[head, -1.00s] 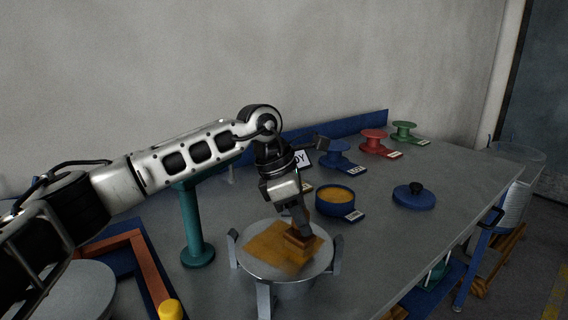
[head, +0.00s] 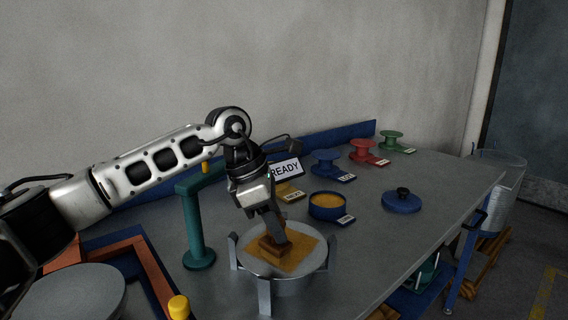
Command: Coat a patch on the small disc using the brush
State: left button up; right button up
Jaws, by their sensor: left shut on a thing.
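The small grey disc (head: 318,262) sits between upright metal posts on the bench. An ochre patch (head: 301,257) covers much of its top. My left gripper (head: 271,212) is shut on the brush (head: 276,240), which has a brown block-like head. The brush head is over the patch, toward its left part, and looks to be touching it. A blue pot (head: 328,209) of ochre coating stands open behind and to the right of the disc. Its blue lid (head: 401,202) with a black knob lies apart to the right. My right gripper is not in view.
A teal post (head: 197,225) stands left of the disc. A larger grey disc (head: 70,292) lies at the lower left near a yellow knob (head: 179,307). A READY sign (head: 286,170) and blue, red and green spools stand behind.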

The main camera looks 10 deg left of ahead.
pick_arm(q)
jog(key=shift+r+p, duration=1.65)
jog(key=shift+r, duration=1.1)
jog(key=shift+f, duration=0.1)
